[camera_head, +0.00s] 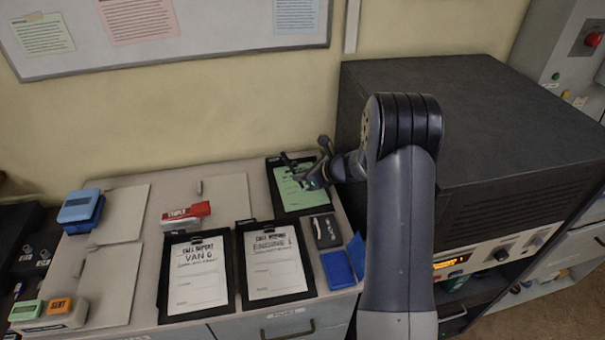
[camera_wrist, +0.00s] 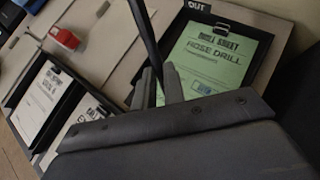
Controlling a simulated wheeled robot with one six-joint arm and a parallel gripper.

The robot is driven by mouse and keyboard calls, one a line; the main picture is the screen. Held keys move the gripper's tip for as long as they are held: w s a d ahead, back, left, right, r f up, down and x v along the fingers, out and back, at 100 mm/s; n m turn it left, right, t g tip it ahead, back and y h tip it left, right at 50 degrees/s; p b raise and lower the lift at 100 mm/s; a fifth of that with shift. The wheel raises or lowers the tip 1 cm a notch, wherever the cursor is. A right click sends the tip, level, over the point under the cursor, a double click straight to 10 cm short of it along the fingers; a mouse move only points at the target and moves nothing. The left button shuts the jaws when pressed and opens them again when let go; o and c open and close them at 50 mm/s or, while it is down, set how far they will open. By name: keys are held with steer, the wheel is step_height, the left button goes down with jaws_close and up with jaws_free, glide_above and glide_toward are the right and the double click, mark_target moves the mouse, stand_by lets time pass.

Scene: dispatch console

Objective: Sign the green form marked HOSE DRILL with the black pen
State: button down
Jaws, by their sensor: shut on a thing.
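The green form marked HOSE DRILL (camera_wrist: 218,58) lies on a black clipboard at the back right of the desk. The green form also shows in the head view (camera_head: 303,194), partly covered by my gripper (camera_head: 314,172). My gripper is at the form's upper part there. In the wrist view my gripper (camera_wrist: 155,90) is shut on the black pen (camera_wrist: 145,35), a long thin dark shaft that slants up out of the frame. The pen's tip is hidden, so I cannot tell whether it touches the paper. A small blue mark shows low on the form.
Clipboards marked VAN (camera_head: 197,275) and ENGINE (camera_head: 275,265) lie at the front. A red-topped stamp (camera_head: 186,215), a black case (camera_head: 326,231) and a blue pad (camera_head: 338,270) are nearby. A large dark cabinet (camera_head: 480,130) stands close on the right.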

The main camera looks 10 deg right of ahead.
steer(key=shift+f+b, duration=1.4)
steer(key=shift+f, duration=1.4)
steer(key=shift+f+b, duration=0.4)
steer(key=shift+w+d, duration=0.15)
steer(key=shift+d, duration=0.35)
steer(key=shift+d, duration=0.1)
steer(key=shift+w+d+f, duration=0.1)
steer(key=shift+w+d, duration=0.05)
steer(key=shift+d, duration=0.25)
steer(key=shift+d, duration=0.6)
